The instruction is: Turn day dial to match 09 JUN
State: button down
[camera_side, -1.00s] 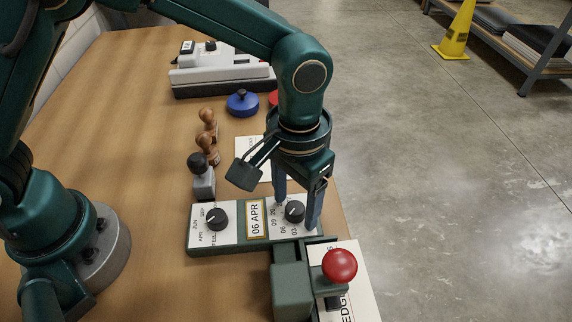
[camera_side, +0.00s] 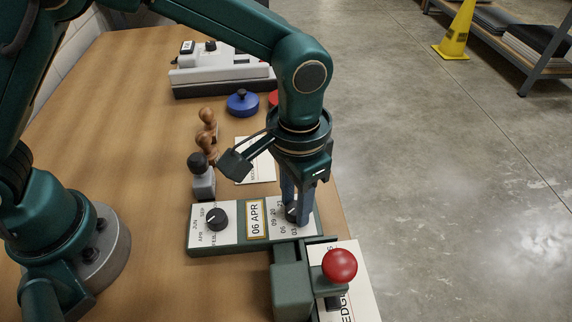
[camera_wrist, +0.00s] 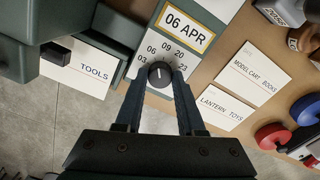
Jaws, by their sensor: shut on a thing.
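The day dial, a dark round knob (camera_wrist: 160,72) on a white plate with numbers around it, is between my fingertips in the wrist view. My gripper (camera_side: 297,217) points down and is shut on this dial. Its white mark points up toward the printed numbers; I cannot tell exactly which one. In the side view the fingers mostly hide the dial. The date window (camera_side: 256,218) between the dials reads 06 APR, also in the wrist view (camera_wrist: 184,22). The month dial (camera_side: 217,218), a black knob with month names around it, is at the left of the plate.
A press with a red knob (camera_side: 340,266) stands just in front of the dial plate. A black-topped stamp (camera_side: 202,175) and wooden stamps (camera_side: 207,132) stand behind it. A blue pad (camera_side: 242,102) sits farther back. The table's right edge is close to my gripper.

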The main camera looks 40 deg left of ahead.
aim_at(295, 207)
jog(key=shift+m, duration=1.6)
jog(key=c, duration=0.5)
grip_release()
jog(key=shift+r, duration=0.15)
jog(key=shift+r, duration=2.45)
